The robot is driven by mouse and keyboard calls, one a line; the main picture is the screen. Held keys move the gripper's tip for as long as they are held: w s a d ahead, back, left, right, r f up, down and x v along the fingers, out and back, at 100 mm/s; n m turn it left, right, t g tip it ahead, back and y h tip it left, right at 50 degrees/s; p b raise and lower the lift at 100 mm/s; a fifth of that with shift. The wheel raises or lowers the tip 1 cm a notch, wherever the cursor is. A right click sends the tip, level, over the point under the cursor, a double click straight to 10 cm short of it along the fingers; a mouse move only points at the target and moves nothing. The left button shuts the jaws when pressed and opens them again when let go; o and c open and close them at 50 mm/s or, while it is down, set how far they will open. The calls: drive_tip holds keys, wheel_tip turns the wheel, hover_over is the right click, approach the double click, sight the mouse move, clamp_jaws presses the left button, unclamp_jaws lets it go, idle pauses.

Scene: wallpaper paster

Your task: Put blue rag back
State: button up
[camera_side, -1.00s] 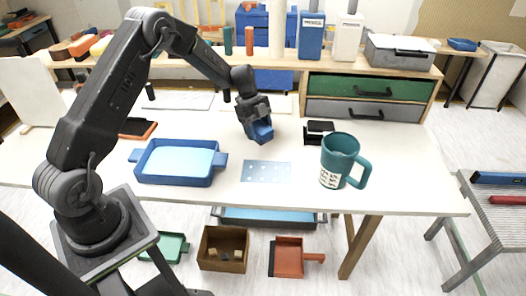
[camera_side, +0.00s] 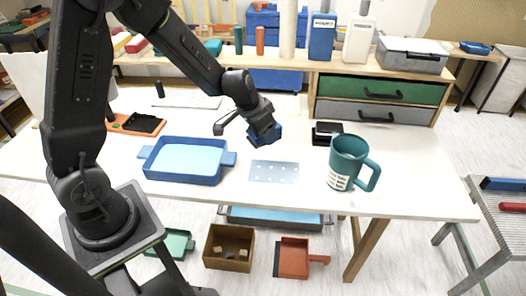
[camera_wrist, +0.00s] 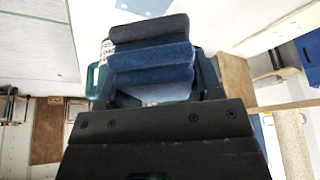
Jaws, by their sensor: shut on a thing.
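The blue rag (camera_side: 264,134) is a small folded or rolled dark blue piece held at the end of my gripper (camera_side: 262,124), above the white table. In the wrist view the rag (camera_wrist: 152,58) shows ribbed folds between the jaws and covers what lies behind it. My gripper is shut on it. It is up and left of the teal mug (camera_side: 348,162) and behind the light blue dotted card (camera_side: 274,171). The blue tray (camera_side: 186,179) with a pale blue inside is to its left on the table.
A small black block (camera_side: 327,132) lies right of my gripper. An orange tray (camera_side: 138,123) with a dark pad sits at the back left. A drawer unit (camera_side: 372,118) with green and grey fronts bounds the table's back right. The table between the blue tray and the mug is mostly clear.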

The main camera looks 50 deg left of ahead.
drive_tip(key=shift+s+d+r+n+y, duration=0.3)
drive_tip(key=shift+s+r+n, duration=0.1)
drive_tip(key=shift+n, duration=0.3)
drive_tip(key=a+f+n+y, duration=0.1)
drive_tip(key=a+n, duration=0.3)
drive_tip(key=a, duration=1)
drive_tip(key=a+f+n+g+y, duration=0.1)
drive_tip(key=a+f+n, duration=0.2)
drive_tip(key=a, duration=1.2)
drive_tip(key=shift+s+f+n+y, duration=0.35)
drive_tip(key=shift+f+n+y, duration=0.05)
drive_tip(key=shift+n, duration=0.2)
hover_over(244, 132)
wheel_tip(244, 132, down, 7)
drive_tip(key=shift+d+f, duration=0.1)
drive_tip(key=shift+f, duration=1.7)
